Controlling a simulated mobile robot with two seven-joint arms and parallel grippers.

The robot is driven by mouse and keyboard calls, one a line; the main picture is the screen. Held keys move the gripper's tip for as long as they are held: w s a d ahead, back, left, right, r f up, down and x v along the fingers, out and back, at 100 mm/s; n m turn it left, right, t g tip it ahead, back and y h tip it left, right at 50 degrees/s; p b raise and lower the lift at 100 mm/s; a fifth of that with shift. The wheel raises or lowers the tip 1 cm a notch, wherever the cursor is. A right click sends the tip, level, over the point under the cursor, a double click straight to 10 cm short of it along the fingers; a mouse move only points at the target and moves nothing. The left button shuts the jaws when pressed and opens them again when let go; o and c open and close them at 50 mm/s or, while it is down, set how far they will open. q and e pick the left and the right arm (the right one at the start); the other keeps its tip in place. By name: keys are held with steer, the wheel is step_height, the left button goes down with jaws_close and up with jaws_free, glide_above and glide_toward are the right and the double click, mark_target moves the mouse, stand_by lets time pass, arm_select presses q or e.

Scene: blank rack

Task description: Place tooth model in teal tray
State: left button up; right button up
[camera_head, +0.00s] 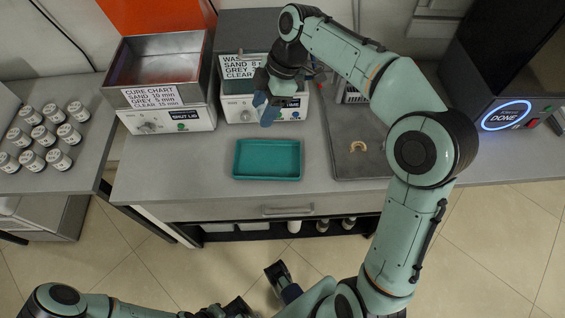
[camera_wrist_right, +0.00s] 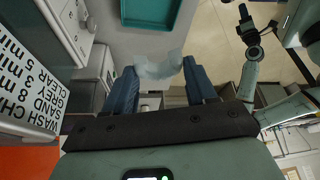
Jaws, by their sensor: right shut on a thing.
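The teal tray (camera_head: 267,160) lies empty on the grey bench in the head view; part of it shows at the top of the right wrist view (camera_wrist_right: 150,14). My right gripper (camera_head: 266,112) is above the bench, behind the tray and in front of the wash unit. In the right wrist view its blue fingers (camera_wrist_right: 160,82) are shut on a clear, curved tooth model (camera_wrist_right: 158,66). This model is hard to make out in the head view. My left gripper (camera_head: 284,280) is low in front of the bench, far from the tray; its jaw gap is unclear.
A cream arch-shaped model (camera_head: 358,146) lies on a dark mat (camera_head: 350,168) right of the tray. The cure unit (camera_head: 165,120) and wash unit (camera_head: 292,113) stand at the back. Several white jars (camera_head: 45,133) stand on the left table. Bench around the tray is clear.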

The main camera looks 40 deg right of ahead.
steer(key=b, duration=0.2)
glide_above(265, 162)
steer(key=d, duration=0.1)
steer(key=f, duration=1.4)
steer(key=shift+s+d, duration=0.15)
steer(key=shift+d, duration=0.05)
steer(key=shift+f+b, duration=0.45)
steer(key=shift+f, duration=2.6)
steer(key=shift+f, duration=0.1)
steer(key=o, duration=1.1)
steer(key=shift+d+r, duration=0.15)
steer(key=shift+r, duration=0.3)
steer(key=p+v, duration=0.1)
steer(key=v, duration=1)
